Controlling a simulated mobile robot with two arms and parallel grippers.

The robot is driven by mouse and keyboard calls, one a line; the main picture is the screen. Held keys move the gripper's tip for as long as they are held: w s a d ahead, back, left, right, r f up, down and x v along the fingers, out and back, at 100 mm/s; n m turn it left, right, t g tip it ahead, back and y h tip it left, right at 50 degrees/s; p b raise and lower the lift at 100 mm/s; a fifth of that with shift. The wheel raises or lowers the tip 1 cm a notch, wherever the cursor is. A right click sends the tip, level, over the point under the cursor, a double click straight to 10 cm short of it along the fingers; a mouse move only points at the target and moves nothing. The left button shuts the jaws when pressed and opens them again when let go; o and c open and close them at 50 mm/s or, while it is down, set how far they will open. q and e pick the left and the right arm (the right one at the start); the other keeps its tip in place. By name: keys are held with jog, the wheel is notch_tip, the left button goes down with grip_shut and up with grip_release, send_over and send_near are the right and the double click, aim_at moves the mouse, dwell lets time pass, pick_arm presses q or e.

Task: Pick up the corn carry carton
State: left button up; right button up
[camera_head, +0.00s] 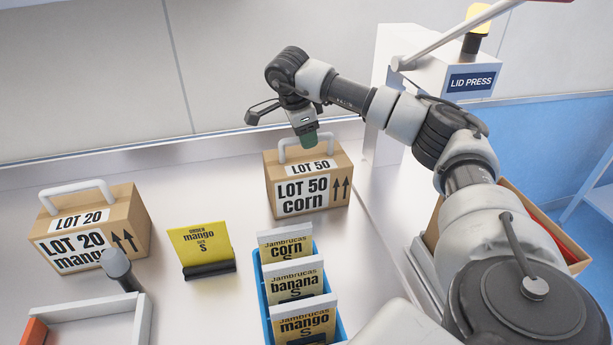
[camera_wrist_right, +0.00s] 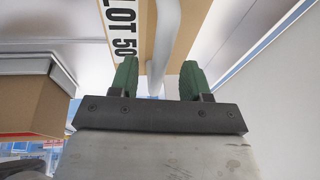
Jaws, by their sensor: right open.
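The corn carry carton (camera_head: 313,190) is a brown box marked "LOT 50 corn" with a white handle (camera_head: 281,150) on top. It stands upright on the bench at the back middle. My right gripper (camera_head: 308,138) is just above the carton's top, by the handle. In the right wrist view its two green fingers (camera_wrist_right: 157,78) are apart, and the white handle (camera_wrist_right: 163,45) shows between and beyond them. The carton's top (camera_wrist_right: 136,25) with "LOT 50" also shows there. Whether the fingers touch the handle cannot be told. My left gripper is out of view.
A "LOT 20 mango" carton (camera_head: 92,232) stands at left. A yellow mango card (camera_head: 201,245) stands in a black holder. A blue rack (camera_head: 262,290) holds corn, banana and mango pouches. The lid press (camera_head: 440,75) is at back right.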

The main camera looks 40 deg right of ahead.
aim_at(308, 157)
jog(key=shift+p+x, duration=0.3)
jog(key=shift+x, duration=1.55)
jog(key=shift+f, duration=0.25)
grip_shut()
jog(key=shift+r, duration=0.1)
dwell(0.3)
